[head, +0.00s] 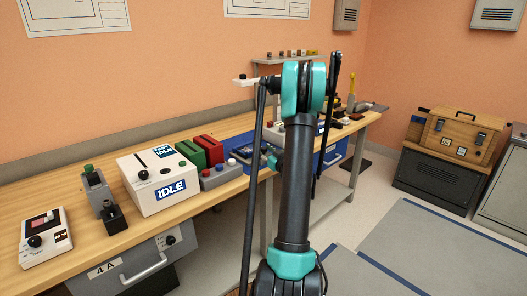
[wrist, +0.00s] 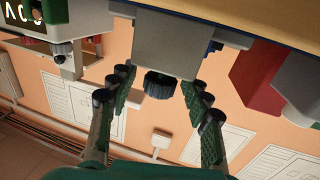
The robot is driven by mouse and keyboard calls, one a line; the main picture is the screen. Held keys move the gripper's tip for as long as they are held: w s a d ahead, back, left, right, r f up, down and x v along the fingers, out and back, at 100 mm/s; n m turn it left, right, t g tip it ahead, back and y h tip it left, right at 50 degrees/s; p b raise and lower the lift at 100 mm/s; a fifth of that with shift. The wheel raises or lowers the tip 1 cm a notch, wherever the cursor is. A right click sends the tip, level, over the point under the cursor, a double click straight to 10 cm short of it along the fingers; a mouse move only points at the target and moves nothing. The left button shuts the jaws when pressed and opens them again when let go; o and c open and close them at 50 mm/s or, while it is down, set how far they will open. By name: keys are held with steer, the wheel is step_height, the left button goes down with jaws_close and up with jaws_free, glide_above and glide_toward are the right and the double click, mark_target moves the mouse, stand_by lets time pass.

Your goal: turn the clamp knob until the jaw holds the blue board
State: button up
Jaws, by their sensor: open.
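In the wrist view, which looks upside down, my gripper (wrist: 157,90) is open, with one finger on each side of a dark ribbed knob (wrist: 160,85). The knob sticks out from a pale grey block (wrist: 170,45) and lies between the fingertips. I see gaps between the knob and both fingers, so it is not gripped. A small strip of blue (wrist: 214,47) shows beside the block; I cannot tell whether it is the blue board. In the head view my arm covers much of the clamp area, and the jaw cannot be made out.
On the wooden bench (head: 75,210) stand a white box marked IDLE (head: 150,185), a green and a red block (head: 207,150), and a small device with a black knob (head: 45,238). A wooden case (head: 460,135) sits at the right. Floor at the front right is clear.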

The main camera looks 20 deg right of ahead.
mark_target(264, 148)
steer(key=shift+r, duration=0.15)
step_height(264, 148, up, 10)
steer(key=shift+f, duration=0.1)
stand_by(0.4)
stand_by(0.3)
steer(key=s+a+f+g+y, duration=0.1)
steer(key=s+a+f+g, duration=0.1)
steer(key=s+a, duration=0.2)
steer(key=s+a+f+n+g+y, duration=0.1)
steer(key=s+a+f+g, duration=0.2)
steer(key=a, duration=0.7)
steer(key=s+a+f+g+y, duration=0.1)
steer(key=s+a+f+g, duration=0.1)
steer(key=s+a, duration=0.4)
steer(key=shift+s+a+f+n+g, duration=0.15)
steer(key=shift+s+a+f, duration=0.1)
steer(key=shift+a, duration=0.15)
steer(key=shift+s+a+f+n+g, duration=0.15)
steer(key=shift+a+f, duration=0.05)
steer(key=shift+a, duration=0.2)
steer(key=s+f+m+g+h, duration=0.1)
steer(key=s+f, duration=0.4)
steer(key=s, duration=0.6)
steer(key=s+f+m+g+h, duration=0.2)
steer(key=s+f+g+h, duration=0.2)
steer(key=s, duration=0.8)
step_height(264, 148, down, 2)
steer(key=shift+f+g, duration=0.1)
steer(key=shift+g, duration=0.4)
